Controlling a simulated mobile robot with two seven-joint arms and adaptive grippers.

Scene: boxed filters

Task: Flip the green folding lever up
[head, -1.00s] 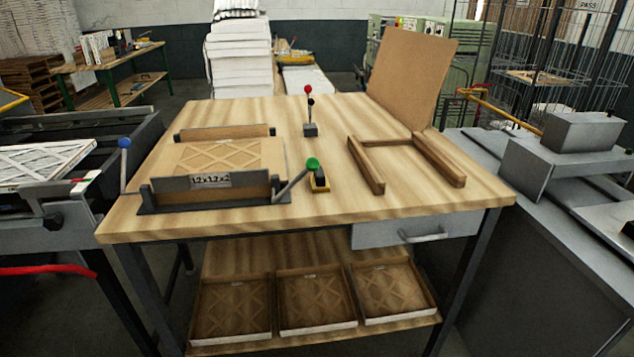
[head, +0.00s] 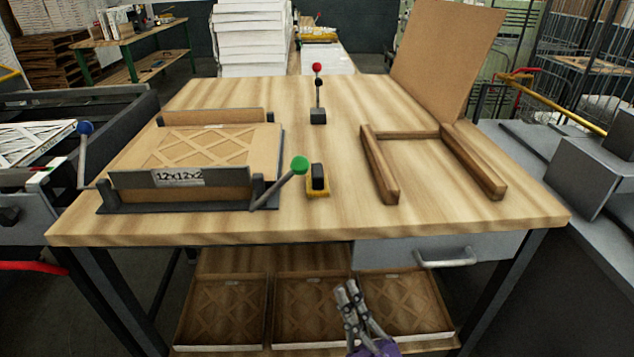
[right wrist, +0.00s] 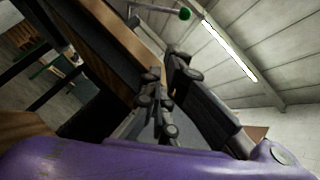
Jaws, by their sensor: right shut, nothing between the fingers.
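The green-knobbed lever (head: 281,187) is on the right side of the folding fixture (head: 112,193). Its grey rod slants up and to the right from the fixture's front corner. The green knob also shows in the right wrist view (right wrist: 185,14), near the top. My right gripper (head: 345,289) is shut and empty. It is low in front of the table's front edge, below the lever and apart from it. The fixture holds a flat cardboard filter box (head: 205,147) with a lattice face and a front plate reading 12x12x2. My left gripper is not in view.
A blue-knobbed lever (head: 84,143) is at the fixture's left. A yellow-based black block (head: 318,182) sits right of the green knob. A red-topped lever (head: 318,95) stands behind. A wooden frame (head: 385,170) lies at right. Lower-shelf trays (head: 222,346) and a drawer (head: 440,250) are near my gripper.

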